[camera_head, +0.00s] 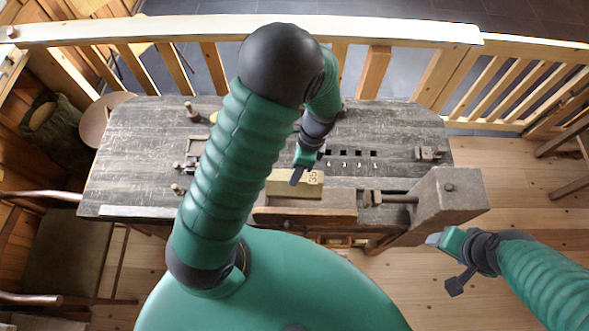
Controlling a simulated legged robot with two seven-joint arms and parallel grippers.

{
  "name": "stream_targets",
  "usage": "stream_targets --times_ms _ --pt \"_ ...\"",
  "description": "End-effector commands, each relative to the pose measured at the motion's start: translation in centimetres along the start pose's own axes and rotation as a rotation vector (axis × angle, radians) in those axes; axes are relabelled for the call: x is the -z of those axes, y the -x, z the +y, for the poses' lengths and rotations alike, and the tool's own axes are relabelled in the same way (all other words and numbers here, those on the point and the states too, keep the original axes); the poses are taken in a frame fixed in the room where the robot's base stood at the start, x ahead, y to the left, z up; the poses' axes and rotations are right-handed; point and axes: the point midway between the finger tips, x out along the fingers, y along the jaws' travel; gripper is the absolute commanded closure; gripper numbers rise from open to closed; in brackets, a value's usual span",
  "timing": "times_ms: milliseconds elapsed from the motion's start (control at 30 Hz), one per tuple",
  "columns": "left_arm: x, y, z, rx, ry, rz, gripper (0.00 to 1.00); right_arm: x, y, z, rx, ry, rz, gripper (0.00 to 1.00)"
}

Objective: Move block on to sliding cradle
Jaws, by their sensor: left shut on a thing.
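A pale yellow block (312,186) with dark markings on its end is at the front middle of the workbench. My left gripper (299,176) reaches down to it from behind and is shut on it; one dark finger shows at its near top, the other finger is hard to see. Just below the block in the picture is a light wooden piece (325,208), which may be the sliding cradle; I cannot tell whether the block touches it. My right gripper (443,264) is open and empty, off the bench's front right corner.
The dark worn workbench (390,140) has a heavy wooden vise jaw (447,200) at its right front and a row of square holes. Small pegs (192,112) stand at the left. A wooden railing (375,72) runs behind. My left arm hides the bench's middle left.

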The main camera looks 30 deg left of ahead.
Motion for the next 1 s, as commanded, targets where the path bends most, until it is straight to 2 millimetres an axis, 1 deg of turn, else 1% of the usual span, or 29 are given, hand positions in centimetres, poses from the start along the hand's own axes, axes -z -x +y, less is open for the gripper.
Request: stream_targets --times_ms 33,267,500,567,1000 --pt "0.2 -0.9 -0.2 0.000 0.000 0.000 1.00 -0.2 -0.9 0.0 0.000 0.000 0.000 0.36" --pt "0.5 -3.0 -0.3 0.002 0.000 0.001 1.00 -0.7 -3.0 0.0 0.000 0.000 0.000 0.36" --pt "1.1 -5.2 -1.0 0.001 -0.001 0.000 1.00 -1.2 -5.1 0.0 0.000 0.000 0.000 0.36" --pt "1.2 -5.6 -1.2 -0.001 -0.001 -0.001 1.00 -1.2 -5.3 0.0 0.000 0.000 0.000 0.36" --pt "2.1 -9.4 -1.9 0.001 0.000 0.001 1.00 -1.8 -7.8 0.0 0.000 0.000 0.000 0.36"
